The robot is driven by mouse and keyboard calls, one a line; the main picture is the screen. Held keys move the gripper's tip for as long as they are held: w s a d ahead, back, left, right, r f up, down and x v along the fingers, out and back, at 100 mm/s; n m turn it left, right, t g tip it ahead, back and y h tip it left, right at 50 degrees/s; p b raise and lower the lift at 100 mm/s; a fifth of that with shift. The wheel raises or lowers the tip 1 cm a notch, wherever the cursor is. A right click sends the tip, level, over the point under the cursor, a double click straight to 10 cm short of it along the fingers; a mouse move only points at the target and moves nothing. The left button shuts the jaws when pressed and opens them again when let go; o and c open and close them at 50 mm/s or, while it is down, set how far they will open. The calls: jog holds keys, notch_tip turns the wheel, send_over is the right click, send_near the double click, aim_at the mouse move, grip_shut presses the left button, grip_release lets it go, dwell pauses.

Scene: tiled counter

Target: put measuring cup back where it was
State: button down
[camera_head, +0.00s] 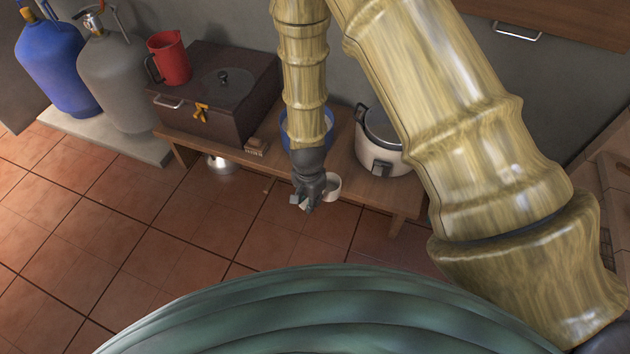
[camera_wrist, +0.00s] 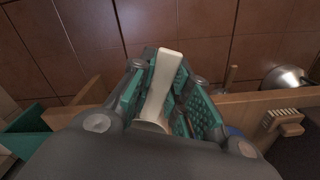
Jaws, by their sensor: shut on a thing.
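My gripper (camera_head: 306,200) is in front of the low wooden bench, above its front edge or the floor; I cannot tell the exact height. It is shut on a small white cup, which I take for the measuring cup (camera_head: 332,187). The cup's bowl shows just right of the fingers in the head view. In the wrist view the cup's pale handle (camera_wrist: 161,82) stands between the green-padded fingers of my gripper (camera_wrist: 165,90). The bowl is mostly hidden there behind the gripper body.
The wooden bench (camera_head: 345,160) bears a dark box (camera_head: 215,118) with a red jug (camera_head: 170,58), a brush (camera_head: 256,147), a blue bucket (camera_head: 329,128) and a rice cooker (camera_head: 384,150). A metal pot (camera_head: 222,165) is underneath. Gas cylinders stand left. Tiled floor in front is clear.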

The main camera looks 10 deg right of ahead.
jog(key=w+d+f+b, duration=0.3)
jog(key=w+f, duration=0.1)
jog(key=w, duration=0.5)
jog(key=shift+w+f+b, duration=0.2)
jog(key=shift+w+b, duration=0.1)
jog(key=shift+b, duration=0.1)
jog(key=c, duration=1.4)
grip_release()
jog(key=shift+f, duration=0.1)
jog(key=shift+o, duration=0.2)
notch_tip(320, 180, up, 12)
jog(key=p, duration=0.4)
